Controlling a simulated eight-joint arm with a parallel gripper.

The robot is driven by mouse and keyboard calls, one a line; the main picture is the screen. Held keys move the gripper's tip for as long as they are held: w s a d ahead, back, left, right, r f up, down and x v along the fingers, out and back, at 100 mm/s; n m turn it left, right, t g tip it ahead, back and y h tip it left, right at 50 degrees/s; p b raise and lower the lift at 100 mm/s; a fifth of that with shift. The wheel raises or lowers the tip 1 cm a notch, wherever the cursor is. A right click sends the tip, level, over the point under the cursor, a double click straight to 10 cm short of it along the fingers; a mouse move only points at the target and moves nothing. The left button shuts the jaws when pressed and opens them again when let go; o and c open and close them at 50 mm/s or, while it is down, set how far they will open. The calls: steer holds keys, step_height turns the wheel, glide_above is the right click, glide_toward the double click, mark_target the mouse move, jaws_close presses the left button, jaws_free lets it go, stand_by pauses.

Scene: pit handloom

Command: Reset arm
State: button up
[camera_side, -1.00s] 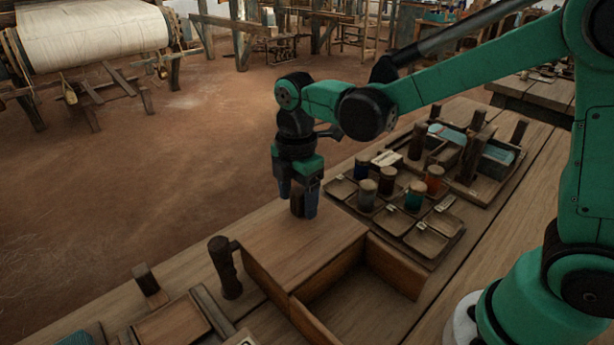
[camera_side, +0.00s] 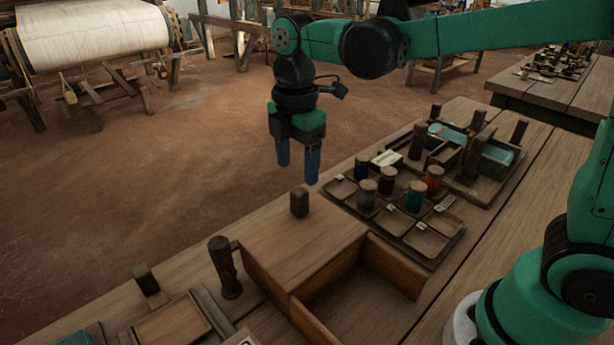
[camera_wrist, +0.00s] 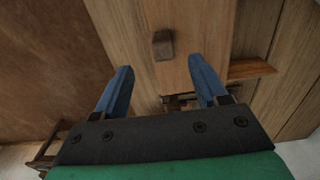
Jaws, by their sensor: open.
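My gripper (camera_side: 298,165) is open and empty, raised in the air above the far edge of the workbench. Its two blue fingers point down and stand apart, and they also show in the wrist view (camera_wrist: 164,88). Below it, a small dark wooden knob (camera_side: 299,202) stands upright on the flat wooden lid (camera_side: 305,240) of a box. The knob also shows in the wrist view (camera_wrist: 163,45), beyond the fingertips and touching neither finger. The lid covers part of the box; an open compartment (camera_side: 355,300) lies beside it.
A tray (camera_side: 447,243) with spools and small dishes sits right of the box. A divided wooden rack (camera_side: 505,175) stands behind it. A dark upright post (camera_side: 225,267) stands left of the box. Open floor (camera_side: 150,180) lies beyond the bench.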

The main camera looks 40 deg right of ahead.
steer(key=shift+s+d+r+m, duration=0.1)
steer(key=shift+s+d+m, duration=0.1)
steer(key=shift+m, duration=0.2)
steer(key=s+d+m+t, duration=0.1)
steer(key=s+m+t, duration=0.1)
steer(key=m, duration=0.2)
steer(key=s+d+m+t, duration=0.2)
steer(key=m, duration=0.3)
steer(key=s+d+m+t, duration=0.2)
steer(key=m, duration=0.3)
steer(key=shift+f, duration=0.3)
steer(key=m, duration=0.2)
steer(key=m+t, duration=0.1)
steer(key=shift+s+d+f, duration=0.3)
steer(key=shift+f, duration=0.05)
steer(key=shift+o, duration=0.2)
